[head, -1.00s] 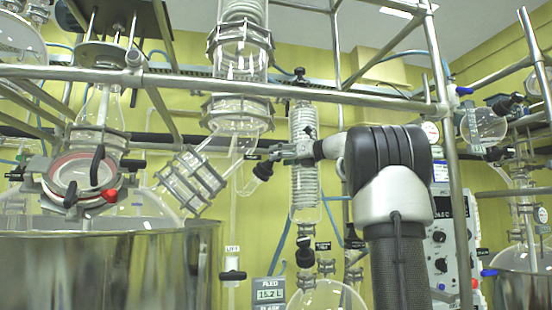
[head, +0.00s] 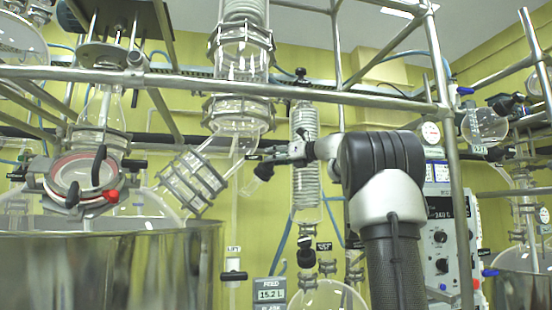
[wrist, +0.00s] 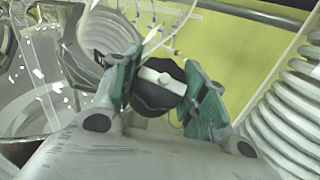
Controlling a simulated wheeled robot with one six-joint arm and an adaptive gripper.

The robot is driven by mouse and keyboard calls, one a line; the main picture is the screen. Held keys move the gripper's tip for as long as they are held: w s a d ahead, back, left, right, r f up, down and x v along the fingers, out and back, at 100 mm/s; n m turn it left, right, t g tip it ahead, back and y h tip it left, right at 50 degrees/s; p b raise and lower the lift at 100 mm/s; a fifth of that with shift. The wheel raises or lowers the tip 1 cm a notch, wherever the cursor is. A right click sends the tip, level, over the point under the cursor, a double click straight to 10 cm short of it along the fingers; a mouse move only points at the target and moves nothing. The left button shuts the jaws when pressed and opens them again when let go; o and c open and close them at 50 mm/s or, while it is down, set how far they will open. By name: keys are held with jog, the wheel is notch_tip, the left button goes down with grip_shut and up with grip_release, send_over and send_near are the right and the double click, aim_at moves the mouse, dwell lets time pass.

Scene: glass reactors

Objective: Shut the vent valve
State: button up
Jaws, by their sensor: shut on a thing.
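The vent valve appears to be the black round knob with a pale bar across its face (wrist: 160,86) in the wrist view. The bar lies nearly crosswise, tilted slightly down to the right. My gripper (wrist: 163,92) has its green-padded fingers on both sides of the knob, shut on it. In the head view my gripper (head: 268,157) reaches left to the black knob (head: 263,171), which sits by the glass below the column. The fingers partly hide the knob there, and I cannot read a label on it.
A coiled glass condenser (head: 304,160) stands close behind my gripper. A clamped slanted glass tube (head: 190,182) is to the left, above a steel vessel (head: 110,265). A metal frame rail (head: 300,92) crosses above my arm. A control panel (head: 440,240) stands at the right.

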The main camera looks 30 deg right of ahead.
jog(key=shift+m+h, duration=0.3)
jog(key=shift+m, duration=0.1)
jog(key=m+h, duration=0.3)
jog(key=m, duration=0.1)
jog(key=shift+m+t+h, duration=0.4)
jog(key=m+h, duration=0.2)
jog(key=m, duration=0.1)
jog(key=m+g+h, duration=0.1)
jog(key=m+h, duration=0.2)
jog(key=shift+m+g, duration=0.3)
jog(key=shift+m, duration=0.1)
jog(key=o, duration=1.1)
jog(key=shift+c, duration=0.2)
jog(key=shift+n+y, duration=0.3)
